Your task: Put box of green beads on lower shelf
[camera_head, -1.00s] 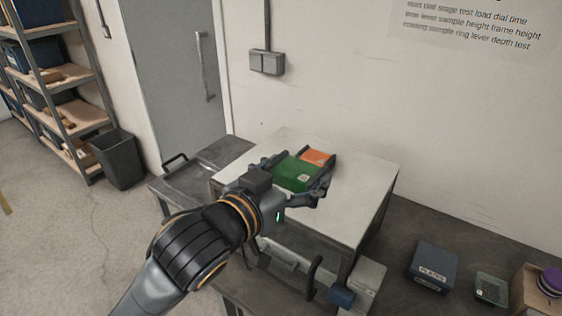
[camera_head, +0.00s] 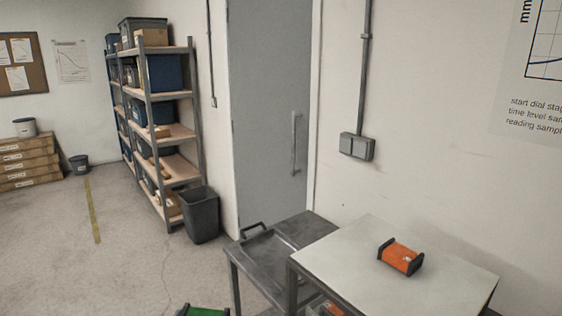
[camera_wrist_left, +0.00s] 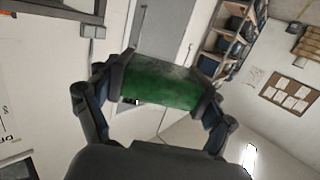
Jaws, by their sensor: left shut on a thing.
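The green box (camera_wrist_left: 160,82) with dark end pieces is between the fingers of my left gripper (camera_wrist_left: 162,88), which is shut on it in the left wrist view. In the head view only the top of the green box (camera_head: 205,312) shows at the bottom edge, off the table and above the floor. I cannot see beads in it. A lower level under the white-topped table (camera_head: 345,262) is mostly cut off. My right gripper is not in view.
An orange box (camera_head: 400,257) with dark ends sits on the white table. A grey cart (camera_head: 270,262) with a raised handle stands left of it. A dark bin (camera_head: 198,215) stands by the rack. The floor (camera_head: 110,265) at left is open.

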